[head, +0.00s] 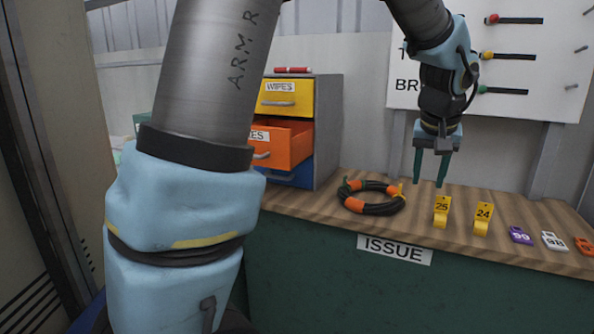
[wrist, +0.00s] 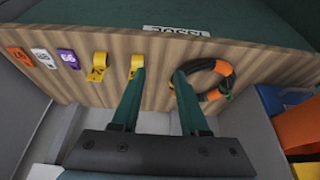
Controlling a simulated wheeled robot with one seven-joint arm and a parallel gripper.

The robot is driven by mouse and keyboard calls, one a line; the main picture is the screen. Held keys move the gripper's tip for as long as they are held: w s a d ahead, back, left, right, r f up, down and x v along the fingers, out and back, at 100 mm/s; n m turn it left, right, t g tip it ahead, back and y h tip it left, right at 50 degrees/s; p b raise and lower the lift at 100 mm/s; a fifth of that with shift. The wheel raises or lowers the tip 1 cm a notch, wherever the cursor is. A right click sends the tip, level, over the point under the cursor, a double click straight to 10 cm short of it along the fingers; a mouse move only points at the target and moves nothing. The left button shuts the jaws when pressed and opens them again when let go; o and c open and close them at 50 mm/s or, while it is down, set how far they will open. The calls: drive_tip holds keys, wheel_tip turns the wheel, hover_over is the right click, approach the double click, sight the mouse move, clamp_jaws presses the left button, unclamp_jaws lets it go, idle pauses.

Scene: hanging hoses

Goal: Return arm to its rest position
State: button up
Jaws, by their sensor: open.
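My gripper (head: 431,170) hangs from my arm above the wooden counter, with its two dark green fingers pointing down. In the wrist view the fingers (wrist: 158,85) are spread apart with nothing between them. My arm crosses the left and top of the head view. A coiled black hose with orange bands (head: 371,197) lies on the counter to the left of the gripper. The hose coil (wrist: 205,82) also shows beside the right-hand finger in the wrist view, partly hidden by it.
Yellow tags 25 (head: 442,211) and 24 (head: 483,218) stand on the counter (head: 330,200); purple, white and orange tags lie further right. A drawer cabinet (head: 327,120) has its orange drawer (head: 283,138) pulled out. A white board (head: 545,60) holds short hoses on the back wall.

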drive_tip(key=s+a+f+n, duration=0.1)
drive_tip(key=s+a+f, duration=0.1)
drive_tip(key=a, duration=0.9)
drive_tip(key=s+a+f+n+g+y+p, duration=0.1)
drive_tip(key=a+f, duration=0.4)
drive_tip(key=a, duration=0.6)
drive_tip(key=s+a+f+n+g+p, duration=0.1)
drive_tip(key=s+a+f, duration=0.2)
drive_tip(key=a, duration=0.9)
drive_tip(key=shift+f+n+y, duration=0.15)
drive_tip(key=shift+n+y, duration=0.15)
drive_tip(key=shift+n, duration=0.1)
